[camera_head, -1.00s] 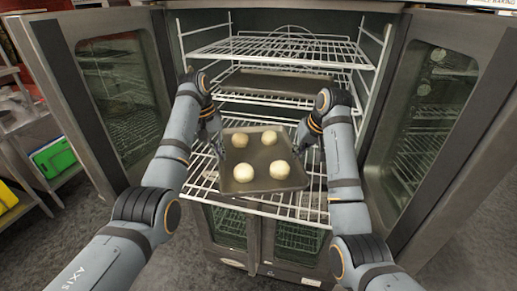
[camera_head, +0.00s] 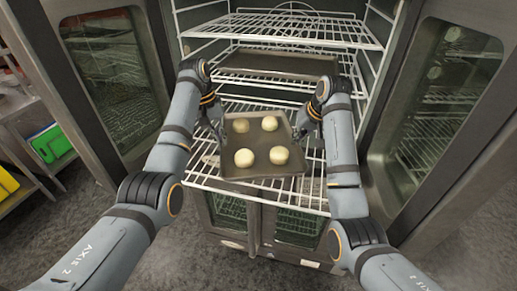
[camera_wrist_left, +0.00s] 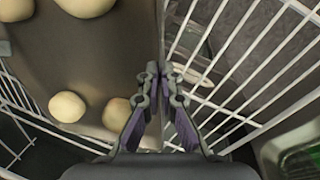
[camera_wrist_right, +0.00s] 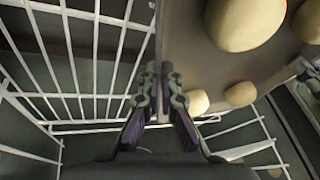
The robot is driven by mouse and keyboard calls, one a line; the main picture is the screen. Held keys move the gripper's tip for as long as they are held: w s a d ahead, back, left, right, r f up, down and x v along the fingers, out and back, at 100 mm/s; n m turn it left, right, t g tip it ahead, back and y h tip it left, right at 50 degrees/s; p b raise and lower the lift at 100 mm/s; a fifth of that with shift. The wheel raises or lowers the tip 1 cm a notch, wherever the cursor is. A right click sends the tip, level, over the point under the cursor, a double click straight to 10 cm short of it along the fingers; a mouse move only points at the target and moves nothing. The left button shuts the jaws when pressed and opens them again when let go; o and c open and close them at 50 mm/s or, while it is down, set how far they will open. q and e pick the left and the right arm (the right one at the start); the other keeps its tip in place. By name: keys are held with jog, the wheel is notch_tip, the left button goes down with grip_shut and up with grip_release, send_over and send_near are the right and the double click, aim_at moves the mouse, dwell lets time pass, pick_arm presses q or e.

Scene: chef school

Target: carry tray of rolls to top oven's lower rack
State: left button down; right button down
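The dark tray of rolls (camera_head: 262,174) is held between my two grippers over the pulled-out lower rack (camera_head: 308,201) of the top oven. Several pale round rolls (camera_head: 244,158) sit on it. My left gripper (camera_head: 217,134) is shut on the tray's left edge; in the left wrist view the fingertips (camera_wrist_left: 160,75) pinch the rim. My right gripper (camera_head: 305,130) is shut on the right edge, and its fingertips (camera_wrist_right: 160,75) also show at the rim. The tray hides much of the rack; I cannot tell whether they touch.
Another dark tray (camera_head: 275,64) lies on the middle rack above, and the top rack (camera_head: 300,35) is empty. Open oven doors stand at left (camera_head: 115,80) and right (camera_head: 435,100). A second oven (camera_head: 262,222) is below. A shelf with a green item (camera_head: 50,144) is at far left.

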pick_arm(q)
jog(key=shift+s+f, duration=0.3)
jog(key=shift+s, duration=0.1)
pick_arm(e)
jog(key=shift+s+f, duration=0.3)
jog(key=shift+s, duration=0.05)
pick_arm(q)
jog(key=shift+w+f, duration=0.1)
jog(key=shift+f, duration=0.45)
pick_arm(e)
jog(key=shift+f, duration=0.5)
pick_arm(q)
jog(key=c, duration=2)
grip_release()
jog(key=shift+w+f, duration=0.1)
jog(key=shift+f, duration=0.05)
pick_arm(e)
jog(key=c, duration=2)
grip_release()
jog(key=shift+w+d+f, duration=0.1)
jog(key=shift+w+f, duration=0.05)
pick_arm(q)
jog(key=o, duration=0.5)
pick_arm(e)
jog(key=o, duration=0.5)
